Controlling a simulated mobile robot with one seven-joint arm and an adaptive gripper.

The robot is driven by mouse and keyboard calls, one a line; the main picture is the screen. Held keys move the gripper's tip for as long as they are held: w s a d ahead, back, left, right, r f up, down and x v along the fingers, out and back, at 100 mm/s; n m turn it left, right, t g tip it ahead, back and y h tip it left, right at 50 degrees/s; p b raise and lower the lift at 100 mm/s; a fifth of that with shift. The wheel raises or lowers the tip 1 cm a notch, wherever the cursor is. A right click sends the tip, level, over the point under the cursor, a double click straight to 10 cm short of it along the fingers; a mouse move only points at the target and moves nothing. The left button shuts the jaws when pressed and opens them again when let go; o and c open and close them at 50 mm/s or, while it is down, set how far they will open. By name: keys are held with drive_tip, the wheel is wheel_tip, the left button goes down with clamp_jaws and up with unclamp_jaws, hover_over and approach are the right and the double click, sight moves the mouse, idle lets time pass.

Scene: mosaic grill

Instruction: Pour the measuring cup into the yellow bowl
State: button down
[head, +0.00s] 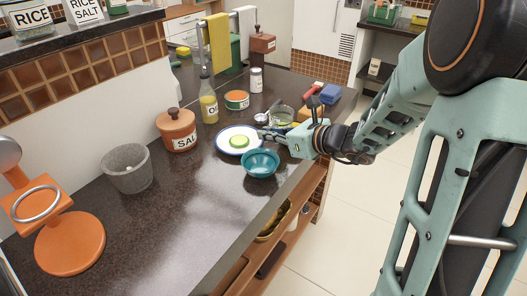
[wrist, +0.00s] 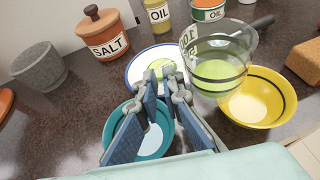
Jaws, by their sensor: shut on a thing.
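The cup looks roughly upright. My gripper (wrist: 166,72) is shut on the measuring cup at its left side; the exact contact is hard to see. In the head view my gripper (head: 268,134) reaches left over the counter, beside the clear cup (head: 281,114). The yellow bowl is mostly hidden there. A pale patch shows inside the bowl in the wrist view.
A teal bowl (head: 261,165) lies below my gripper, near the counter edge. Behind it is a blue-rimmed plate (head: 223,145) with a green item. A salt jar (head: 177,130), oil bottle (head: 208,107), can (head: 236,100) and grey pot (head: 129,172) stand around.

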drive_tip(key=shift+w+a+f+b, duration=0.15)
drive_tip(key=shift+a+b, duration=0.2)
drive_tip(key=shift+a, duration=0.25)
drive_tip(key=p, duration=0.1)
drive_tip(key=r+m+p, duration=0.1)
drive_tip(key=shift+a+r+y+p, duration=0.15)
drive_tip(key=shift+r+y+p, duration=0.15)
drive_tip(key=shift+p, duration=0.1)
drive_tip(key=shift+a+r+m+y+p, duration=0.1)
drive_tip(key=shift+r+m+y+p, duration=0.45)
drive_tip(key=shift+p, duration=0.3)
drive_tip(key=shift+f, duration=0.15)
drive_tip(key=shift+s, duration=0.2)
drive_tip(key=shift+r+m+y+p, duration=0.25)
drive_tip(key=shift+r+m+p, duration=0.1)
drive_tip(key=shift+r+p, duration=0.15)
drive_tip(key=shift+f+m+y, duration=0.25)
drive_tip(key=shift+m+y, duration=0.55)
drive_tip(key=shift+m, duration=0.3)
